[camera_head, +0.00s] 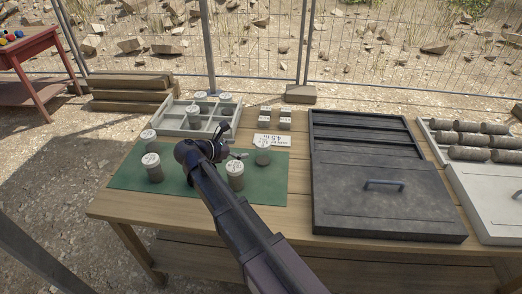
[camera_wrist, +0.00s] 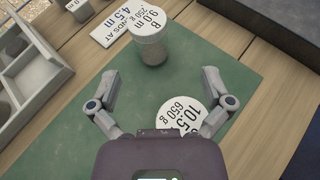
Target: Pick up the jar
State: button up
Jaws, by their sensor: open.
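In the head view several pale jars stand on the green mat (camera_head: 205,183); which one the task means is not clear. One jar (camera_head: 152,169) stands left of my gripper (camera_head: 232,143), and another jar (camera_head: 235,178) stands beside my arm, partly hidden by it. In the wrist view my gripper (camera_wrist: 160,73) has its fingers spread wide and empty. A jar labelled 9.0 m, 250 g (camera_wrist: 150,48) stands upright beyond the fingertips. A jar lid labelled 10.5, 650 g (camera_wrist: 182,112) lies at the right finger's base, cut off by the gripper body.
A divided grey tray (camera_head: 180,132) stands at the back left. A printed card (camera_wrist: 118,27) lies by the 9.0 m jar. A fence (camera_head: 350,60) runs behind.

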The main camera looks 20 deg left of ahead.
aim_at(262, 143)
jog(key=shift+a+r+n, duration=0.2)
jog(key=shift+a+n, duration=0.2)
jog(key=shift+a, duration=0.35)
jog(key=b+x, duration=0.3)
jog(key=x, duration=0.5)
jog(key=shift+w, duration=0.25)
jog(key=shift+b+x, duration=1.2)
jog(key=shift+x, duration=1.4)
jog(key=shift+w+a, duration=0.15)
